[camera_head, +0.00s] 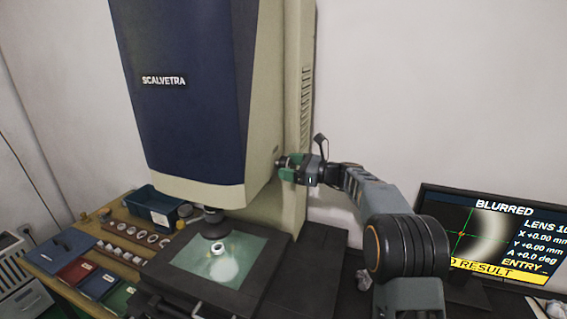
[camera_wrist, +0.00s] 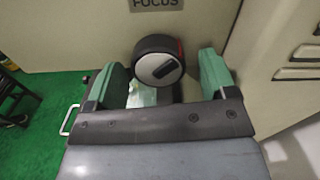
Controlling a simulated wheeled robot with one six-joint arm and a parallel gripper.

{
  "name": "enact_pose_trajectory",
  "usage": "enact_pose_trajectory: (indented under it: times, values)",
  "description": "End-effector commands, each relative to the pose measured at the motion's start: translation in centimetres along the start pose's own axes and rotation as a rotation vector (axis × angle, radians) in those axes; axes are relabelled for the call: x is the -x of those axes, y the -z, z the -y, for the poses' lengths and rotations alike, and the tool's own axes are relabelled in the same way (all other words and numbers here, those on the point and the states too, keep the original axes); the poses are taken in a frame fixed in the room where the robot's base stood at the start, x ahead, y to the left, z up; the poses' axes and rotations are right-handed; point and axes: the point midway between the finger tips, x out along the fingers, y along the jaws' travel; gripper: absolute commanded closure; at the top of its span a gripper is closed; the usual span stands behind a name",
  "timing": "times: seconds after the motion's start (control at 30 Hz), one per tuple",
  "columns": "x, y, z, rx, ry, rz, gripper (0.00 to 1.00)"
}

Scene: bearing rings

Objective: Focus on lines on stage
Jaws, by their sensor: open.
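A tall blue and cream measuring machine (camera_head: 190,90) stands at the centre of the head view. A metal ring (camera_head: 218,248) rests on its lit glass stage (camera_head: 190,260), below the lens (camera_head: 213,222). My gripper (camera_head: 281,167) is at the machine's right side. In the wrist view a black knob with a silver face (camera_wrist: 160,66) sits below a FOCUS label (camera_wrist: 156,4). My gripper's green fingers (camera_wrist: 165,75) are open, one on each side of the knob; I cannot tell whether they touch it. The screen (camera_head: 490,238) reads BLURRED and shows a soft grey edge.
A wooden bench (camera_head: 60,262) at the left holds a blue bin (camera_head: 155,205), several rings (camera_head: 130,230) and blue, red and green trays (camera_head: 75,270). The machine's column (camera_head: 293,100) stands close behind my gripper. The wall at the right is bare.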

Motion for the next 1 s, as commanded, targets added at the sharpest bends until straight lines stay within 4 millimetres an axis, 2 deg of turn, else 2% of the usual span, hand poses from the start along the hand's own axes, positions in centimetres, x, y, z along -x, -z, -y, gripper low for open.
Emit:
enact_pose_trajectory:
  times: [0.2,0.57,1.0]
  values:
    - [-1.7,-0.1,0.0,0.000,0.000,0.000,0.22]
    - [-2.0,0.0,0.0,0.000,0.000,0.000,0.22]
    - [-2.0,0.0,0.0,0.000,0.001,0.000,0.63]
